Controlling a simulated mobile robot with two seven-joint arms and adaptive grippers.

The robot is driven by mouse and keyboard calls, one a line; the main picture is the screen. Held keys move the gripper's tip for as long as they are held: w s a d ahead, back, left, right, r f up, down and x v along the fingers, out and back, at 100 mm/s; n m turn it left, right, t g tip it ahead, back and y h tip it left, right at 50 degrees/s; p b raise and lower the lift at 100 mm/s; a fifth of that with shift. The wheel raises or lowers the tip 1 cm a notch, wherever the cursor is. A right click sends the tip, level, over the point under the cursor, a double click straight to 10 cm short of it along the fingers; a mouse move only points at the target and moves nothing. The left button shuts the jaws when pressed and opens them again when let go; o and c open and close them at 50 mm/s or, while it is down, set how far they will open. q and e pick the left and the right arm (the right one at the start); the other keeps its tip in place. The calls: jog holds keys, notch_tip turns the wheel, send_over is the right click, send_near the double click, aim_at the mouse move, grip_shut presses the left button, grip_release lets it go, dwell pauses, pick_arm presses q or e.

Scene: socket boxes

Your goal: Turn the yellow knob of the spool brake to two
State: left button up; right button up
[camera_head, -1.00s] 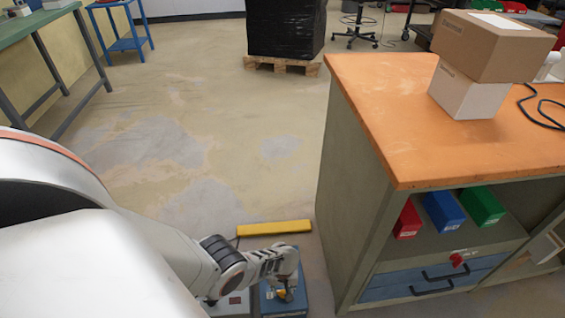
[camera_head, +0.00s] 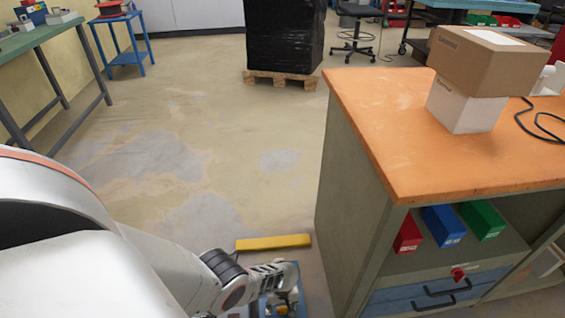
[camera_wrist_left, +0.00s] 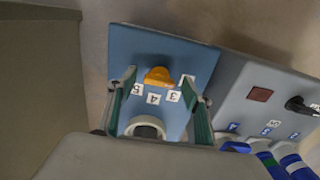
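The yellow knob (camera_wrist_left: 158,76) sits on the blue face of a box (camera_wrist_left: 157,48) in the left wrist view. White labels 5, 4 and 3 (camera_wrist_left: 173,96) lie below it; another label is partly hidden by the right finger. I cannot tell which number the knob points at. My left gripper (camera_wrist_left: 160,84) is open, with one finger on each side of the knob and gaps between. In the head view the left gripper (camera_head: 284,303) is at the bottom edge, over the blue box (camera_head: 266,307), hiding most of it. My right gripper is not in view.
A grey box (camera_wrist_left: 237,92) with a dark red square and a black switch stands beside the blue one. A yellow bar (camera_head: 273,243) lies on the floor beyond. An orange-topped workbench (camera_head: 440,160) stands close on the right. The floor to the left is clear.

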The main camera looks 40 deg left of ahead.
aim_at(283, 307)
pick_arm(q)
jog(key=shift+w+r, duration=0.1)
jog(key=shift+r, duration=0.15)
jog(key=shift+w+r, duration=0.1)
jog(key=shift+r, duration=3.5)
